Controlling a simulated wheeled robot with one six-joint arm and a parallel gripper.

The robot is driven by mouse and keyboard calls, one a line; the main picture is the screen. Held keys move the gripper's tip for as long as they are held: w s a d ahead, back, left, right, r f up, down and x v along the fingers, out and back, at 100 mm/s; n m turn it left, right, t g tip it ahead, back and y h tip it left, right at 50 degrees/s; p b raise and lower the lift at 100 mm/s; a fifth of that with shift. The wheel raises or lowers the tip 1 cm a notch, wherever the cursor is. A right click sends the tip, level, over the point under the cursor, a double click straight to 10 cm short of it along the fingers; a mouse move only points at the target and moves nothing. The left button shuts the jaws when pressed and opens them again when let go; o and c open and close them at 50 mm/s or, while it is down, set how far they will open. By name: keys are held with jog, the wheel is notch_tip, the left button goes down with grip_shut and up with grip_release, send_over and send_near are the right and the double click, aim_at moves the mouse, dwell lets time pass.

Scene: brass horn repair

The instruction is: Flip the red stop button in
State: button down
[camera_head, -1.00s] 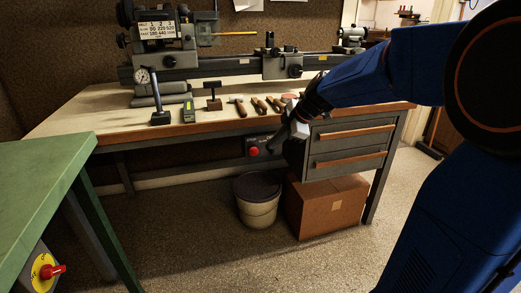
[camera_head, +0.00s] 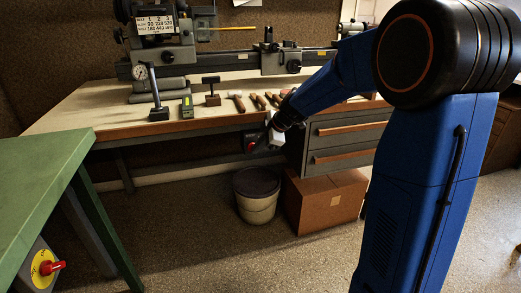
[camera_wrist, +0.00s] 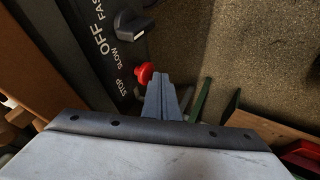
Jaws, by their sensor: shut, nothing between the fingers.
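The red stop button (camera_wrist: 144,73) sits on a dark switch panel (camera_wrist: 112,50) marked STOP, SLOW, OFF and FAST in the wrist view. In the head view the red button (camera_head: 251,146) shows under the bench's front edge, just left of my gripper (camera_head: 272,141). My gripper's fingers (camera_wrist: 160,85) are shut with nothing between them. In the wrist view the fingertips are close to the button's right side and partly overlap its edge. I cannot tell whether they touch it. A dark selector knob (camera_wrist: 133,25) is on the same panel.
The bench (camera_head: 105,110) carries a lathe (camera_head: 165,45) and several hand tools. Drawers (camera_head: 345,140) are right of my gripper. A bucket (camera_head: 257,200) and a cardboard box (camera_head: 322,203) stand below. A green table (camera_head: 40,175) with a red rotary switch (camera_head: 50,266) is at left.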

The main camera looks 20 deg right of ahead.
jog(key=shift+w, duration=0.2)
jog(key=shift+w, duration=0.1)
jog(key=shift+w+r, duration=0.15)
jog(key=shift+w, duration=0.9)
